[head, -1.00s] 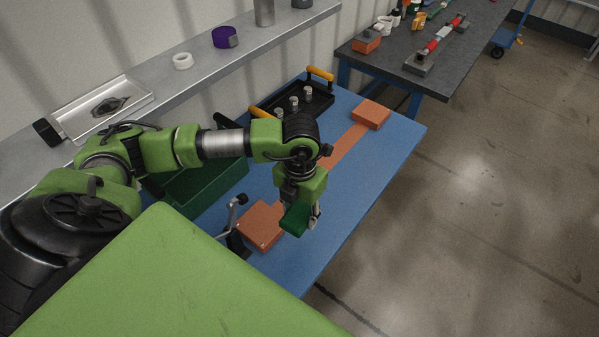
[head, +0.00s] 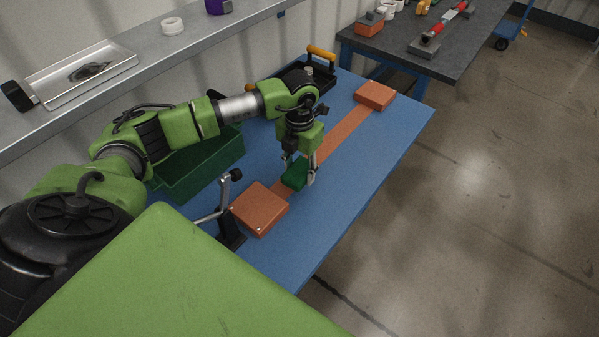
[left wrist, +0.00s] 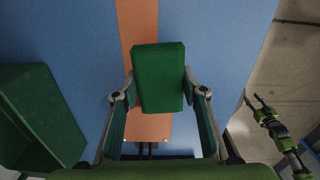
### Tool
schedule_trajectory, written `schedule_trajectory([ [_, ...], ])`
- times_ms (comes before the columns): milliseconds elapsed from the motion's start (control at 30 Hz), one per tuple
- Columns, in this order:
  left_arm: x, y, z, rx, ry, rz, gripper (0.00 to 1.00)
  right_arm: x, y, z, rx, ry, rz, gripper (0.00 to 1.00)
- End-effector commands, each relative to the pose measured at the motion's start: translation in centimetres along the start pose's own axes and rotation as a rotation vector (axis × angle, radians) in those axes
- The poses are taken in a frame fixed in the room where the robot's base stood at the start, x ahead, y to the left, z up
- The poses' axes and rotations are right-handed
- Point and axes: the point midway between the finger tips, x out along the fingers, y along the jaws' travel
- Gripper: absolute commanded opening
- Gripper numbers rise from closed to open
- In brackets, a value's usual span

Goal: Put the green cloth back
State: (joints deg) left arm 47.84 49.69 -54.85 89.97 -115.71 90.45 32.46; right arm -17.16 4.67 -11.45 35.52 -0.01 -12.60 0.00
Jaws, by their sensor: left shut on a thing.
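The green cloth (head: 295,173), a folded dark green pad, is held in my left gripper (head: 299,178). In the left wrist view the cloth (left wrist: 158,77) sits between the two fingers, which are shut on its sides. It is over the orange strip (head: 340,142), just beyond the near orange block (head: 260,208); I cannot tell whether it touches the strip. My right gripper (left wrist: 256,101) shows small at the right of the left wrist view, over the floor, with its fingers apart and nothing between them.
A dark green open bin (head: 200,167) stands left of the strip on the blue table (head: 345,205). A lever clamp (head: 228,212) rises beside the near block. A far orange block (head: 375,95) and a black tray (head: 322,78) lie farther back. The table's right side is clear.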

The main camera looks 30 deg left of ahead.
Motion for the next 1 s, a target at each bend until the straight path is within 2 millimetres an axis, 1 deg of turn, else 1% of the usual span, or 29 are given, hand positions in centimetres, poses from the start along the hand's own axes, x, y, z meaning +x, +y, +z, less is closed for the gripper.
schedule_trajectory([
  [33, 0.5, 0.1, 0.3, 0.0, -0.001, 0.0, 0.16, 0.6, -0.1, 0.0, 0.0, 0.0, -0.001, 0.4],
  [167, 0.8, 0.3, 0.5, 0.0, -0.001, 0.0, 0.16, 0.9, -0.3, 0.0, 0.0, 0.001, -0.004, 0.4],
  [267, 1.5, 0.6, 0.9, -0.001, -0.001, 0.0, 0.16, 1.7, -0.4, 0.1, 0.0, 0.001, -0.005, 0.4],
  [300, 1.9, 0.8, 1.1, -0.001, -0.001, 0.0, 0.16, 2.1, -0.5, 0.1, 0.0, 0.001, -0.005, 0.4],
  [400, 3.6, 0.7, 1.1, 0.001, 0.0, -0.001, 0.16, 3.3, -0.5, 0.2, 0.0, 0.001, -0.005, 0.4],
  [467, 4.2, 0.7, 1.0, 0.001, 0.0, -0.001, 0.16, 3.6, -0.5, 0.2, 0.0, 0.001, -0.005, 0.4],
  [733, 4.0, 0.7, 1.0, 0.001, -0.001, -0.001, 0.16, 3.4, -0.4, 0.2, 0.0, 0.001, -0.004, 0.4],
  [967, 4.8, 0.7, 1.0, 0.001, 0.0, -0.001, 0.16, 4.0, -0.4, 0.3, 0.001, 0.001, -0.004, 0.4],
  [1000, 4.6, 0.7, 1.0, 0.001, 0.0, -0.001, 0.5, 3.9, -0.4, 0.3, 0.001, 0.0, -0.004, 0.4],
])
